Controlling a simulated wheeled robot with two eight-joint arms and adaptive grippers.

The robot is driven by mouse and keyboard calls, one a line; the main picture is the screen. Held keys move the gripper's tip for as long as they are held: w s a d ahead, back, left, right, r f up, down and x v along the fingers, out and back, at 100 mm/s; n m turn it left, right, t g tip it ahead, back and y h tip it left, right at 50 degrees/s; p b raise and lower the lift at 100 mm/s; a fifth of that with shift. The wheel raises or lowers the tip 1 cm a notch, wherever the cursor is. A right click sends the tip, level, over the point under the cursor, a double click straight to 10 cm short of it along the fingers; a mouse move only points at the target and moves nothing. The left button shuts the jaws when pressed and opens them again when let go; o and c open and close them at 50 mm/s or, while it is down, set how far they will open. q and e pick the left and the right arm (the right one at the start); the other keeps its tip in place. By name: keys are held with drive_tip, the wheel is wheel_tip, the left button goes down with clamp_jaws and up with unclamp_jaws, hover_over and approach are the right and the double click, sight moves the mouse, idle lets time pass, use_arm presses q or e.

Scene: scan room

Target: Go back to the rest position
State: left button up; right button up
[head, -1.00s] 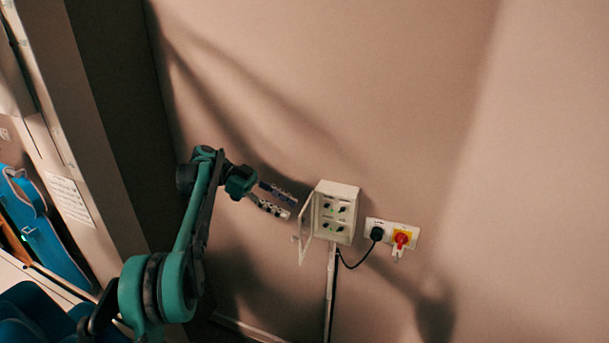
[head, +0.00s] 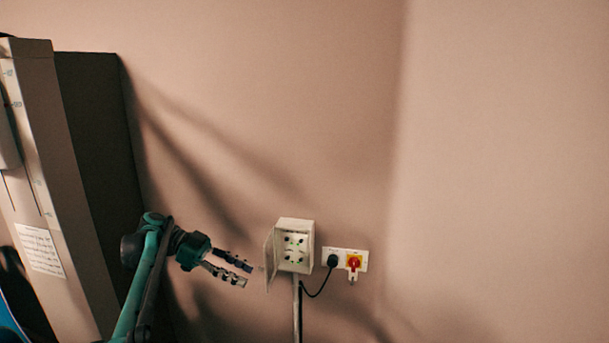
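My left gripper (head: 238,273) is on a teal and black arm that comes in from the lower left. Its two fingers are apart with nothing between them, and they point right, toward a white switch box (head: 298,225) on the wall. The fingertips are a little left of the box's open door (head: 270,260) and look apart from it, though the depth is hard to judge. My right gripper is not in view.
A cable and a conduit (head: 297,318) run below the box. A tall grey cabinet (head: 50,130) stands at left. The wall at right is bare.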

use_arm(q)
drive_tip(key=s+d+f+n+t+y+b, duration=0.2)
drive_tip(key=s+f+n+y, duration=0.25)
drive_tip(key=s+n, duration=0.2)
drive_tip(key=s+d+f+n+t+y+b, duration=0.25)
drive_tip(key=s+f+n, duration=0.25)
drive_tip(key=s, duration=0.3)
drive_tip(key=s+a+f+n+t+y+b, duration=0.1)
drive_tip(key=s+a+f+n+t+y, duration=0.1)
drive_tip(key=s+f, duration=0.5)
drive_tip(key=s+a+f+n+t+y+b, duration=0.2)
drive_tip(key=s+a+f+n+y, duration=0.1)
drive_tip(key=s+f+n, duration=0.3)
drive_tip(key=shift+s+a+f+y+b, duration=0.3)
drive_tip(key=shift+s+a+f+y, duration=0.1)
drive_tip(key=shift+f+y, duration=0.1)
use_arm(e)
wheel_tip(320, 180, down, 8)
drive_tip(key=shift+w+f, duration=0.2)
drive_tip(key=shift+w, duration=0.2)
use_arm(q)
drive_tip(key=shift+t, duration=0.25)
